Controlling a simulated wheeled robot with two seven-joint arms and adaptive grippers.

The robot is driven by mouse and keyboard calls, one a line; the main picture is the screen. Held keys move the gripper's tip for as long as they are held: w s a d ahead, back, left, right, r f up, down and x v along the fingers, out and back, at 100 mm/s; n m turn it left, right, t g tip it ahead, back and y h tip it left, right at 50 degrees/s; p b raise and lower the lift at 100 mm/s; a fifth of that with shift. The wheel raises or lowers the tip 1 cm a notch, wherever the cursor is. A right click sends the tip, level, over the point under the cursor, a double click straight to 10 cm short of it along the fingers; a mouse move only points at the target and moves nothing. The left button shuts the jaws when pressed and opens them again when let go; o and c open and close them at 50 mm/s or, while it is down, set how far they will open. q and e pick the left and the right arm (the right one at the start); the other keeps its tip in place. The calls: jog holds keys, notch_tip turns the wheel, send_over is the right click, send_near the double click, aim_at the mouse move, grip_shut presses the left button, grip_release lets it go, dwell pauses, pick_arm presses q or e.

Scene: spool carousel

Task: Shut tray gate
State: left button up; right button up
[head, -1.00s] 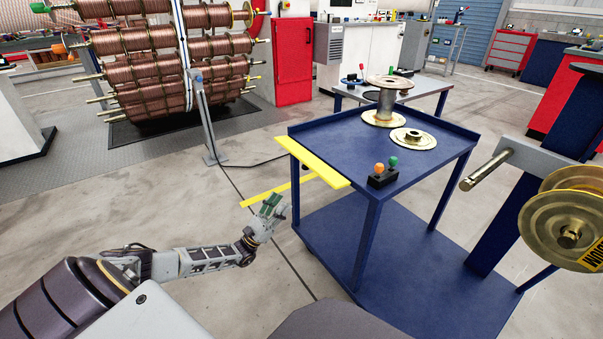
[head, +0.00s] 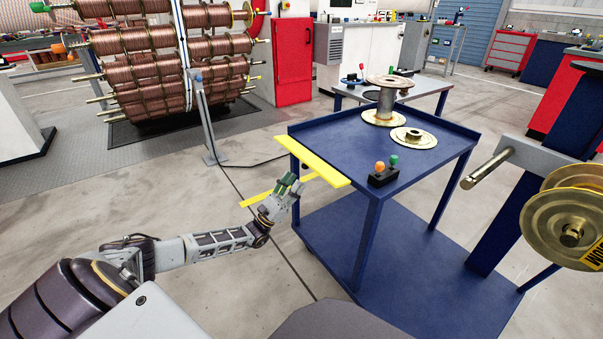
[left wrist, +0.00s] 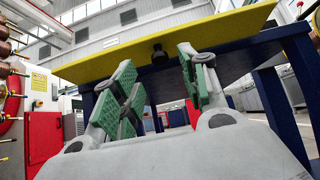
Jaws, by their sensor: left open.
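The yellow tray gate (head: 312,161) lies flat, level with the top of the blue cart tray (head: 395,150), along its left side. In the left wrist view the yellow panel (left wrist: 170,45) spans overhead, with a small dark knob (left wrist: 159,55) under it. My left gripper (head: 288,184) is just below and left of the gate's edge. Its green-padded fingers are open and empty, pointing up, with the knob between them in the wrist picture; I cannot tell whether they touch the panel. My right gripper is not in view.
A control box (head: 383,176) with orange and green buttons sits at the cart's near corner. A metal spool (head: 384,105) and a flange disc (head: 414,138) stand on the cart. A reel holder (head: 500,165) is at the right. A yellow bar (head: 262,195) shows below the gate.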

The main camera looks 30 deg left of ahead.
aim_at(304, 168)
pick_arm(q)
jog(key=shift+b+x, duration=0.35)
jog(key=shift+x, duration=2.25)
grip_shut()
